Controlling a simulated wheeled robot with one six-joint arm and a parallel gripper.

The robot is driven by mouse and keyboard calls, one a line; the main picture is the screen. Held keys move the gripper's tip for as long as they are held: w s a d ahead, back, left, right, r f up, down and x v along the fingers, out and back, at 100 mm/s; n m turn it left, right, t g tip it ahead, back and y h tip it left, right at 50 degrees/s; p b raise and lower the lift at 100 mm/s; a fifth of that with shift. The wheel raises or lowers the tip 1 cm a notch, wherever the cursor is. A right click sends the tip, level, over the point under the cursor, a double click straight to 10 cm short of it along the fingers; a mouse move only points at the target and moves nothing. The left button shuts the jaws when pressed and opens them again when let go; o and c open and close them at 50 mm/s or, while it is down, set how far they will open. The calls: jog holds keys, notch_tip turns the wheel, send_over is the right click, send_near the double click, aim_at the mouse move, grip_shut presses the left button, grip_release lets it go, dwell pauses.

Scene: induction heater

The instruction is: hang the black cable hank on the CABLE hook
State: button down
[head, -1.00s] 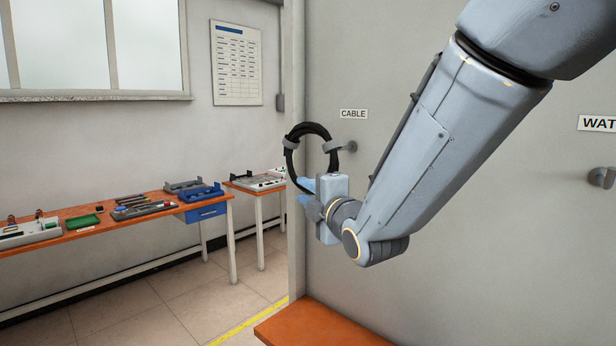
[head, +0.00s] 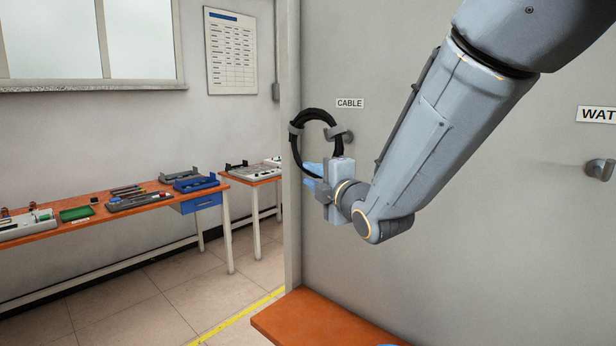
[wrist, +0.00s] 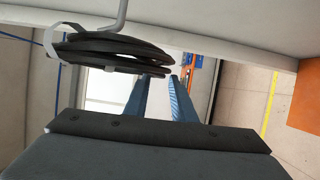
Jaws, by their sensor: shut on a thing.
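The black cable hank (head: 340,161) is a round coil with grey ties, held up in front of the grey wall panel. My gripper (head: 308,177) is shut on its lower part, with blue fingers at the coil's bottom edge. In the wrist view the hank (wrist: 110,48) lies edge-on by the fingertips (wrist: 160,77). The CABLE hook (head: 349,137) is on the panel below the CABLE label (head: 350,103), right at the coil's upper right side. A grey rod (wrist: 121,14) meets the coil in the wrist view. Whether it passes through the ring cannot be told.
A second hook (head: 600,169) is on the panel at the right, under a partly cut-off label (head: 597,114). An orange surface (head: 320,322) is below. Workbenches (head: 100,222) with tools stand at the left. The panel's left edge is close to the hank.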

jog(key=w+d+f+b, duration=0.2)
jog(key=w+d+f, duration=0.2)
jog(key=w, duration=0.3)
jog(key=shift+d+b, duration=0.3)
jog(key=shift+d, duration=0.35)
dwell(0.9)
jog(key=shift+f, duration=0.1)
dwell(0.6)
jog(key=c, duration=1.4)
grip_release()
jog(key=shift+s+f, duration=0.1)
